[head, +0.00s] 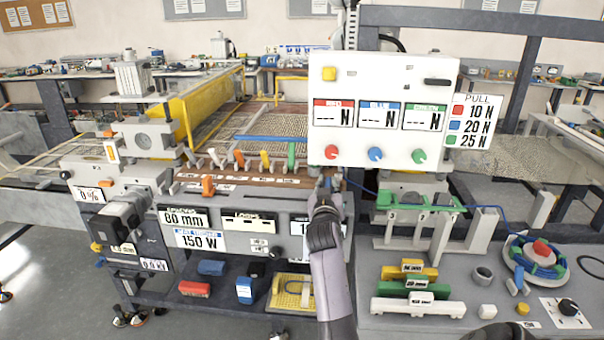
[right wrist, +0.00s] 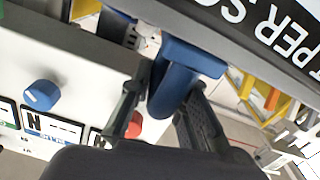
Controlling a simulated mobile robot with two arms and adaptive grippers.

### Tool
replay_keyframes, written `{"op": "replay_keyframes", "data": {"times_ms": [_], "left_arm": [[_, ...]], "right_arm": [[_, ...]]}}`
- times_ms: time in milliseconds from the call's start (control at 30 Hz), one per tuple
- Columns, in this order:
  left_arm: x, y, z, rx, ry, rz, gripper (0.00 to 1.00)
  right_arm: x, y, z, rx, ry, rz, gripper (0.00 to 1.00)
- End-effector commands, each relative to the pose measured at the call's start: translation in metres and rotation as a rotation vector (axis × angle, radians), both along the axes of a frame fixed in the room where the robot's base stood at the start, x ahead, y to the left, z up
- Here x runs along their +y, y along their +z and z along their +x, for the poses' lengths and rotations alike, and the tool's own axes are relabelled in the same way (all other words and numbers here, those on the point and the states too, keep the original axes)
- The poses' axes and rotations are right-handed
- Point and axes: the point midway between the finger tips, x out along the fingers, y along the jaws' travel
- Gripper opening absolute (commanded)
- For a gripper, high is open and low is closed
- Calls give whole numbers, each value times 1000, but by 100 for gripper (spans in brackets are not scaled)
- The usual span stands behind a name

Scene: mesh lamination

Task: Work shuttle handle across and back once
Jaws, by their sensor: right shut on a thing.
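The blue shuttle handle (right wrist: 178,84) shows in the right wrist view as a thick blue grip with a wider blue head. My right gripper (right wrist: 163,108) is shut on it, with one dark finger on each side. In the head view my right arm comes up from the bottom centre, and my right gripper (head: 326,188) is at the right end of the machine's front, just under the white panel. There the wrist hides most of the handle.
The white panel (head: 383,68) with three knobs stands close above my right gripper. A row of coloured levers (head: 240,158) lies to its left. A green bracket (head: 418,201), stacked coloured blocks (head: 416,284) and a cable spool (head: 536,256) are on the right.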

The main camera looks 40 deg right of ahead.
Motion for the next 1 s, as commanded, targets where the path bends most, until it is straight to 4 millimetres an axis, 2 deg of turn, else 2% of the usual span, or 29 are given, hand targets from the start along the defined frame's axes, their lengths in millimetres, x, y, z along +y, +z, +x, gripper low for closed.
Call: {"op": "replay_keyframes", "data": {"times_ms": [33, 200, 633, 667, 933, 1000], "left_arm": [[0, 7, 2, -3, 0, -1, 40], [-1, 12, 1, -3, 1, -2, 40], [-2, 12, -4, 6, 2, -2, 40], [-2, 12, -4, 6, 2, -2, 40], [-2, 12, -5, 7, 2, -2, 40], [-2, 12, -5, 7, 2, -2, 40]], "right_arm": [[-8, 6, -9, 5, -7, -13, 0], [-19, 4, -21, 3, -5, -12, 0], [-23, 3, -25, 1, -7, -12, 0], [-23, 3, -25, 1, -7, -12, 17], [-22, 3, -25, -2, -6, -8, 35], [-22, 3, -24, -1, -5, -7, 35]]}}
